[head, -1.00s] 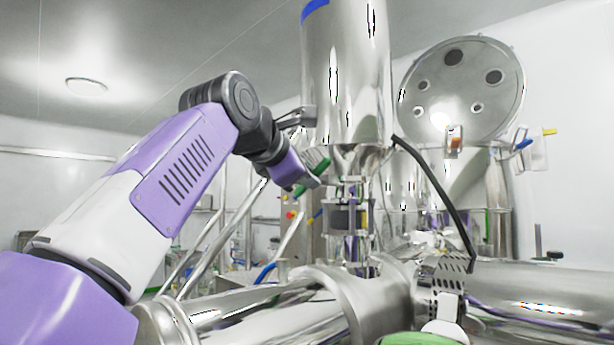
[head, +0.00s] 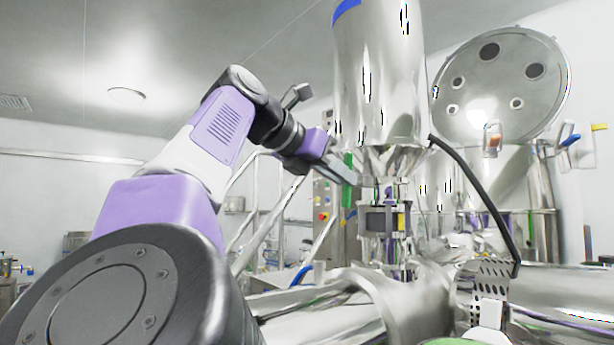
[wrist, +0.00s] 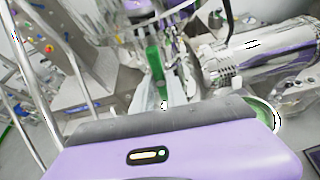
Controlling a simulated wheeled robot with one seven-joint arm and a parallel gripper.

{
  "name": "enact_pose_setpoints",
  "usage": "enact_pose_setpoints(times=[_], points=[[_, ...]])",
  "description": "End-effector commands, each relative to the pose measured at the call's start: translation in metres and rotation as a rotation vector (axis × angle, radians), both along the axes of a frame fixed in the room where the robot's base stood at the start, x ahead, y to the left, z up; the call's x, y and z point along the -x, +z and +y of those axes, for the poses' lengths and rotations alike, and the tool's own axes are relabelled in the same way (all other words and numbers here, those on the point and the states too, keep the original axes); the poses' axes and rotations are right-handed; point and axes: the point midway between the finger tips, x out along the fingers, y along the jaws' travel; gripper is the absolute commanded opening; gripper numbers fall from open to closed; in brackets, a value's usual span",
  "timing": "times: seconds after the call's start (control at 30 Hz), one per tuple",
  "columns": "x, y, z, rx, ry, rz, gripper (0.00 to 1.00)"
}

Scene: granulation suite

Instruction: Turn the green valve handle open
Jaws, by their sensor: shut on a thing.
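The green valve handle (head: 348,191) hangs about vertical below the steel hopper (head: 380,75), beside its narrow outlet, in the head view. My gripper (head: 344,172) reaches it from the left and is shut on it. In the wrist view, the green handle (wrist: 153,70) runs down to between the grey fingers of my gripper (wrist: 160,95). The purple and grey gripper body fills the lower part of that view. The fingers partly cover the handle, so its full grip is hidden.
A black hose (head: 477,175) curves down right of the hopper. A steel vessel with a round raised lid (head: 505,85) stands behind at right. Large steel pipework (head: 320,318) lies below. Slanted steel rails (head: 265,225) stand behind my arm.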

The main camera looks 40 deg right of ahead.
Motion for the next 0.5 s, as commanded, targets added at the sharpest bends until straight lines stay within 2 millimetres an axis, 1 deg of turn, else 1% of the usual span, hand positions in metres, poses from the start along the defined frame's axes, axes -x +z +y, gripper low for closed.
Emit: enact_pose_setpoints(times=[0.2, 0.5], points=[[-0.0006, -0.0015, -0.0001, -0.001, -0.001, 0.074, 0.00], [-0.0011, -0.0017, 0.0001, 0.000, -0.001, 0.102, 0.00]])
